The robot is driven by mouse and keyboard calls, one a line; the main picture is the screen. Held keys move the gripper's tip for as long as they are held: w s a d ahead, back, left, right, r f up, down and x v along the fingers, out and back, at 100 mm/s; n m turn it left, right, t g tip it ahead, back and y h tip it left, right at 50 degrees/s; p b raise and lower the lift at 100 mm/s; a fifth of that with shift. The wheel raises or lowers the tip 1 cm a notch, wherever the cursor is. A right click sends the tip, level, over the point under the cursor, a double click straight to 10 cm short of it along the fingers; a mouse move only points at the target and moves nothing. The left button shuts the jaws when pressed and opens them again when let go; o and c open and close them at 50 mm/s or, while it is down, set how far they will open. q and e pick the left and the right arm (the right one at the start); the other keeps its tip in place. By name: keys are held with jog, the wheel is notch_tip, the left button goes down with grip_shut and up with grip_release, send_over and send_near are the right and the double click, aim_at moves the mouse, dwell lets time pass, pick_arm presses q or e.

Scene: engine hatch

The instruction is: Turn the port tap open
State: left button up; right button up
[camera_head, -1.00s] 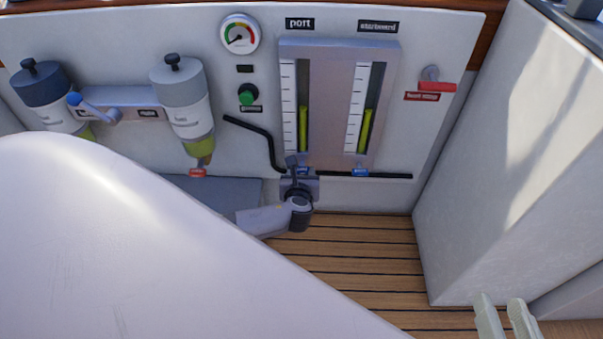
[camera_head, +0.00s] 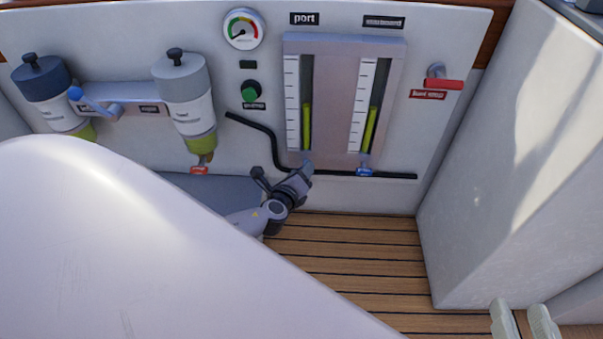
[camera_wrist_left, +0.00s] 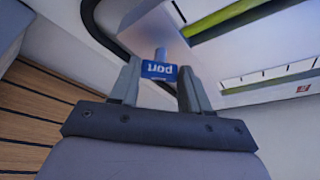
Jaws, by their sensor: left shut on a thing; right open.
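The port tap's blue handle, marked "port", shows between my left fingers in the left wrist view (camera_wrist_left: 160,70). My left gripper (camera_wrist_left: 158,88) is shut on this handle. In the head view, my left gripper (camera_head: 304,171) reaches the foot of the port sight gauge (camera_head: 306,105) and hides most of the tap. The gripper is tilted, its wrist low and to the left. My right gripper (camera_head: 524,321) is open and empty at the bottom right edge, above the floor.
The blue starboard tap (camera_head: 364,172) sits just right, under the starboard gauge (camera_head: 369,105). A black pipe (camera_head: 265,130) runs down beside the port gauge. A white box wall (camera_head: 510,170) bounds the right. The plank floor (camera_head: 340,260) is clear. My pale arm covers the lower left.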

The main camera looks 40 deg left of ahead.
pick_arm(q)
jog(key=shift+s+a+f+n+t+h, duration=0.15)
jog(key=shift+n+t, duration=0.4)
jog(key=shift+n, duration=0.65)
jog(key=shift+w+d+f+n+t+h, duration=0.1)
jog(key=shift+f+n+t+h, duration=0.15)
jog(key=shift+n+t, duration=0.65)
jog(key=shift+s+a+f+n+t+h, duration=0.1)
jog(key=shift+f+n+t+h, duration=0.15)
jog(key=shift+n, duration=1.25)
pick_arm(e)
jog(key=shift+f, duration=0.25)
pick_arm(q)
jog(key=shift+n, duration=0.3)
jog(key=o, duration=1.1)
jog(key=shift+c, duration=0.2)
jog(key=shift+r, duration=0.1)
jog(key=s+d+p, duration=0.1)
jog(key=s+p, duration=0.1)
jog(key=s, duration=0.5)
pick_arm(e)
jog(key=shift+w+a+m+g, duration=0.3)
jog(key=shift+a+m+g, duration=0.1)
jog(key=shift+a+g, duration=0.15)
pick_arm(q)
jog(key=shift+d, duration=0.1)
